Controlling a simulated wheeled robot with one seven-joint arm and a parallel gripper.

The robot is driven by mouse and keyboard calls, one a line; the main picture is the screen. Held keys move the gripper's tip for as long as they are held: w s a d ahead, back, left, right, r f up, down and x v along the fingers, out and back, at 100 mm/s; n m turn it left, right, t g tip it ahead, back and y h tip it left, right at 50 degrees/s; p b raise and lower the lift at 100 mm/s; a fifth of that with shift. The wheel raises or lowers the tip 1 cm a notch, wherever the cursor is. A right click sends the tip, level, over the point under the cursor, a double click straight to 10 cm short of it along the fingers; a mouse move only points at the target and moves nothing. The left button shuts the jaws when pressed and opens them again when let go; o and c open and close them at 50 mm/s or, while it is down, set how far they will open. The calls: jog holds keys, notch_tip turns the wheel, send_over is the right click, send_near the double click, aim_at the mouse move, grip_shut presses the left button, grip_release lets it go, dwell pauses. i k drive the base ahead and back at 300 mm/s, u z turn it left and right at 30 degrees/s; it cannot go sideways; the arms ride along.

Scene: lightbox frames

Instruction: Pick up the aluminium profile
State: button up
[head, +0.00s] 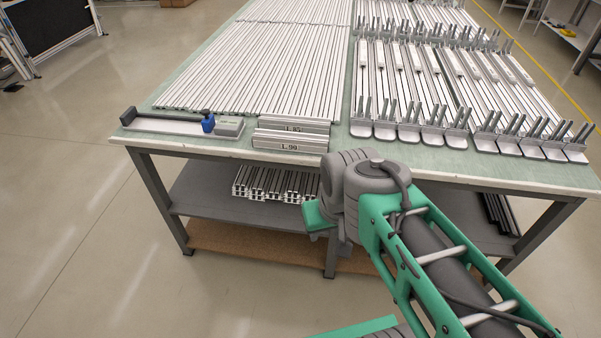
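Many long silver aluminium profiles (265,65) lie side by side on the green-topped workbench (445,158). More short profiles (275,184) are stacked on the grey shelf below. My green and grey arm reaches in from the lower right. Its end, with my gripper (319,222), is in front of the bench edge, apart from the profiles on top. The fingers are mostly hidden, and I see nothing held.
A measuring stop (170,125) with a blue knob (208,122) lies at the bench's front left. Rows of fixtures with upright pins (455,115) fill the right side. The floor (85,220) to the left is clear. A rack (575,38) stands at the far right.

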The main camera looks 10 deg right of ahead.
aim_at(313, 144)
jog(key=u, duration=0.8)
jog(key=i, duration=1.3)
jog(key=z, duration=0.4)
